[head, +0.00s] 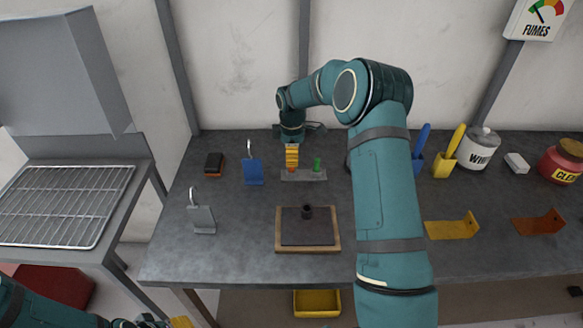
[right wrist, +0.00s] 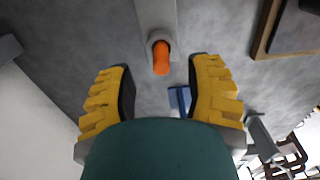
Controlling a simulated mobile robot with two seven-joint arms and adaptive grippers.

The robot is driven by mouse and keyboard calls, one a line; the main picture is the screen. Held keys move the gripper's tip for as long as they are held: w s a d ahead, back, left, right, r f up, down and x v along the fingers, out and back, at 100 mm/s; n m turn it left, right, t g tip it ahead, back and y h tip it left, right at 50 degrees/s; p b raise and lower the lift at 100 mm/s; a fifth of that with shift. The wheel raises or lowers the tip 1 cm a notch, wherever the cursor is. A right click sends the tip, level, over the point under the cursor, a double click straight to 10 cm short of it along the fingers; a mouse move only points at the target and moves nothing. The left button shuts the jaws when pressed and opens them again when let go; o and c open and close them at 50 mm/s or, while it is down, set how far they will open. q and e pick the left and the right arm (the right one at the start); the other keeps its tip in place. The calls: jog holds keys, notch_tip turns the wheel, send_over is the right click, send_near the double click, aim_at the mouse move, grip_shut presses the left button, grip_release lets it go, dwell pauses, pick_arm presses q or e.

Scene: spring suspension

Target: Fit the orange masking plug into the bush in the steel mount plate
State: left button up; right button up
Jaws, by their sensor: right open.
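The orange masking plug (right wrist: 160,58) stands in the grey rack (right wrist: 155,15), between and just beyond my right gripper's fingers in the right wrist view. My right gripper (right wrist: 159,80) is open and empty. In the head view my right gripper (head: 291,168) points down over the left end of the rack (head: 303,176) and mostly hides the orange plug. The dark steel mount plate (head: 290,234) lies in a wooden frame nearer me, with the dark bush (head: 307,212) upright near its back edge. My left gripper (head: 150,321) is partly cut off at the bottom left; its fingers are unclear.
A green plug (head: 317,164) stands at the rack's right end. Yellow (head: 453,228) and rust-brown (head: 540,223) brackets lie right. Bench around the mount plate is clear.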

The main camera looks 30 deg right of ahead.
aim_at(291, 172)
notch_tip(291, 172, down, 4)
jog(key=shift+r, duration=0.25)
jog(key=shift+a, duration=0.1)
grip_shut()
jog(key=shift+r, duration=0.15)
